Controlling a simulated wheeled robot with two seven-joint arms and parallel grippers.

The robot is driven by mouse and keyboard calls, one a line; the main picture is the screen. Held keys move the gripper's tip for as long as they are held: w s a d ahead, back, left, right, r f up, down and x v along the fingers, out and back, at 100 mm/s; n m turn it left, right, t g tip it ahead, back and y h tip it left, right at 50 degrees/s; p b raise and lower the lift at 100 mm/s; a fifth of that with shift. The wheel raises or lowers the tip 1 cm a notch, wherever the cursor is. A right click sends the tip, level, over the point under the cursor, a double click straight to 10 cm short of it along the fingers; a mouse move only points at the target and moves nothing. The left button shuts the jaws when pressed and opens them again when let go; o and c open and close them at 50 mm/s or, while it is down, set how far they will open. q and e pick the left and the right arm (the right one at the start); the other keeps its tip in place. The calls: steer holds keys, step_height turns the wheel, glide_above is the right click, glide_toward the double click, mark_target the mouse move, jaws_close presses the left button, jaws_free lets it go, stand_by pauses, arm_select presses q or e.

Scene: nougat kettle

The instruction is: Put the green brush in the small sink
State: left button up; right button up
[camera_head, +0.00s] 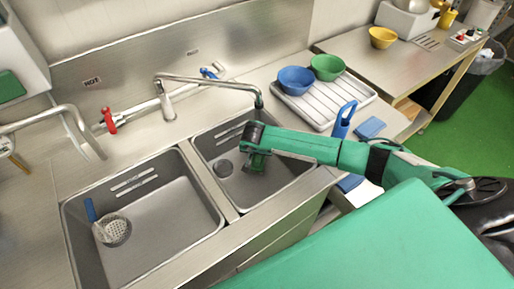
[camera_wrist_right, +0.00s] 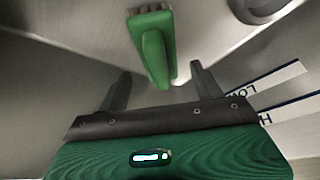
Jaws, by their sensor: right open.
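The green brush (camera_wrist_right: 154,50) shows in the right wrist view, beyond and between the fingertips of my right gripper (camera_wrist_right: 160,77). Gaps show between the brush and both fingers, so the gripper is open and not holding it. In the head view my right gripper (camera_head: 257,158) is over the small sink (camera_head: 283,183), the right-hand basin, pointing down into it. There I cannot clearly separate the brush from the gripper, and I cannot tell whether the brush rests on the basin floor. My left gripper is not in view.
The larger basin (camera_head: 165,225) at left holds a strainer (camera_head: 116,230) with a blue handle. A faucet (camera_head: 210,82) reaches over the small sink. A white drainer (camera_head: 325,102) holds blue (camera_head: 296,80) and green (camera_head: 327,67) bowls. A blue-handled item (camera_head: 343,119) stands close behind my right arm.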

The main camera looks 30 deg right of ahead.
steer(key=b+v, duration=0.1)
steer(key=v, duration=0.6)
steer(key=shift+s+a+r, duration=0.15)
steer(key=shift+r, duration=0.15)
